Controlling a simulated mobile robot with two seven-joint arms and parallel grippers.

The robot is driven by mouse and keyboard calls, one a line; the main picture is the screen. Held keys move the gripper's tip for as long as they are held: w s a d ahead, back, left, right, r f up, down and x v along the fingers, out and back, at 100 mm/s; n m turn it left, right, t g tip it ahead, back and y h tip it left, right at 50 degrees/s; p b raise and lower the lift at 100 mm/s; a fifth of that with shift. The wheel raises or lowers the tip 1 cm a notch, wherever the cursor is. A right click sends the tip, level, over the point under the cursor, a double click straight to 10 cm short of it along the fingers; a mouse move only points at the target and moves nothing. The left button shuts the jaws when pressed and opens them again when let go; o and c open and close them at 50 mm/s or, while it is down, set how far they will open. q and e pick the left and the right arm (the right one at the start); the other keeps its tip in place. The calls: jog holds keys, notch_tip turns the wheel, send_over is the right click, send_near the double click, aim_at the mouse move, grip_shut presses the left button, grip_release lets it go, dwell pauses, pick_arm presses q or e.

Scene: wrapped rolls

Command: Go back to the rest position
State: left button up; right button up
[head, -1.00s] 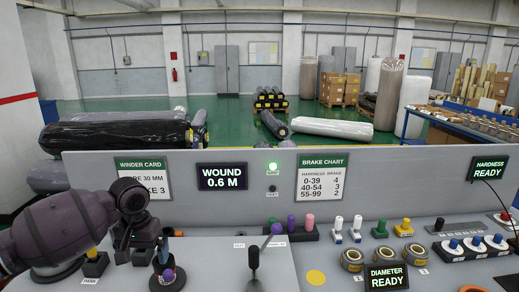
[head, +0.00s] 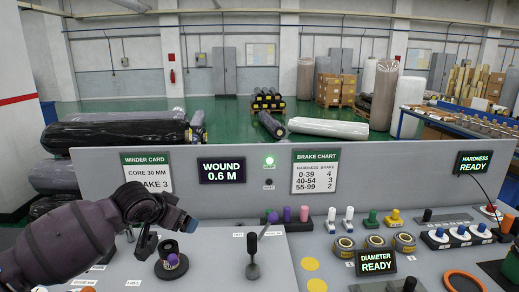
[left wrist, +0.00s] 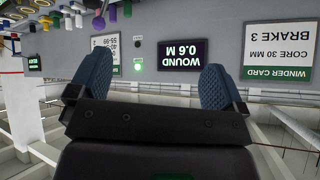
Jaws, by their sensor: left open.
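My left gripper (head: 166,232) is above the left part of the grey console (head: 215,270). In the left wrist view its two blue-grey fingers stand wide apart with nothing between them (left wrist: 155,82). That view is upside down and looks toward the panel with the "WOUND 0.6 M" display (left wrist: 182,53) and the winder card (left wrist: 278,73). Just below and right of the gripper in the head view, a dark round stand (head: 170,267) with a purple knob sits on the console, apart from the fingers. My right gripper is in no view.
A black-handled lever (head: 252,250) stands right of the stand. Colored pegs (head: 287,214) and several knobs and rings fill the console's right side. The upright grey panel (head: 400,170) closes off the back. Wrapped rolls (head: 120,132) lie behind it.

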pick_arm(q)
jog(key=s+d+f+m+t+h, duration=0.2)
jog(key=s+d+f+t+h, duration=0.1)
jog(key=s+f+t, duration=0.35)
jog(key=s+a+f+n+g+y+b, duration=0.1)
jog(key=s+a+f+n+y, duration=0.2)
jog(key=s+f, duration=0.9)
jog(key=s+a+f+n+g+y+b, duration=0.1)
jog(key=s+a+f, duration=0.5)
jog(key=s+f, duration=0.6)
jog(key=s+n+g+y, duration=0.1)
jog(key=s+n+y, duration=0.1)
jog(key=s+n, duration=0.1)
jog(key=shift+s, duration=0.9)
